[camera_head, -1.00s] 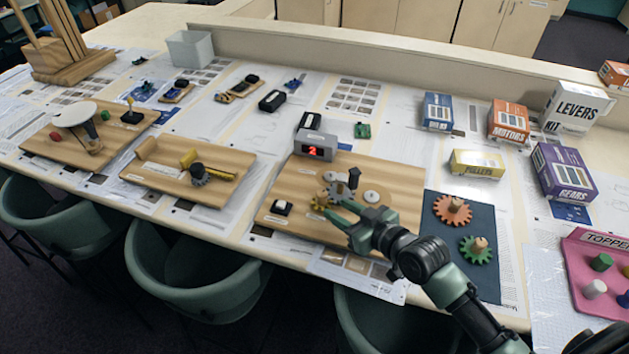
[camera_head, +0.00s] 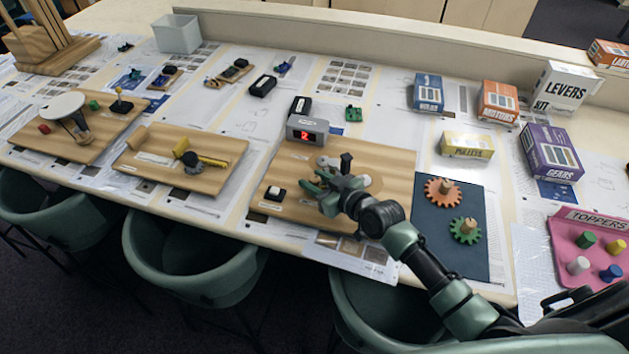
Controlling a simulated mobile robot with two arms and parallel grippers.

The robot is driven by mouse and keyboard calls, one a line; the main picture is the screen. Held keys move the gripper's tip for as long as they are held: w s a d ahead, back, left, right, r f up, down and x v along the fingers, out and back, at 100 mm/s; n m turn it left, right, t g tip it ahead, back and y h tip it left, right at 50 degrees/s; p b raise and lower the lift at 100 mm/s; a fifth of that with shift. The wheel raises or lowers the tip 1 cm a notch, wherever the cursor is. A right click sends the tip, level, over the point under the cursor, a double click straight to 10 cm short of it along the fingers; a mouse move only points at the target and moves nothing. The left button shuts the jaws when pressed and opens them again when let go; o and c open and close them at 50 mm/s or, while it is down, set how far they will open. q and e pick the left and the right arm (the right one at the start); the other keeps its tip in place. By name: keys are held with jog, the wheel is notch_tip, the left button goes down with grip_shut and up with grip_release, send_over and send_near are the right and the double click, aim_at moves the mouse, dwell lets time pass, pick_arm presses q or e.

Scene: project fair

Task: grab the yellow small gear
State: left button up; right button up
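My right gripper (camera_head: 314,181) reaches in from the lower right, low over the wooden gear board (camera_head: 275,172). Its green fingers look spread apart, around the place of the yellow small gear. The yellow gear cannot be made out now; the gripper covers that place. Grey gear parts (camera_head: 328,162) and a dark upright knob (camera_head: 346,162) show just behind the gripper. My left gripper is not in view.
A display reading 2 (camera_head: 307,129) stands at the board's back, a white-topped button (camera_head: 275,194) at its front left. A dark mat with orange (camera_head: 443,192) and green (camera_head: 465,231) gears lies right, beside my arm. Boxes stand behind.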

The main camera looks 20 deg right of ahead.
grip_shut()
jog(key=shift+r, duration=0.1)
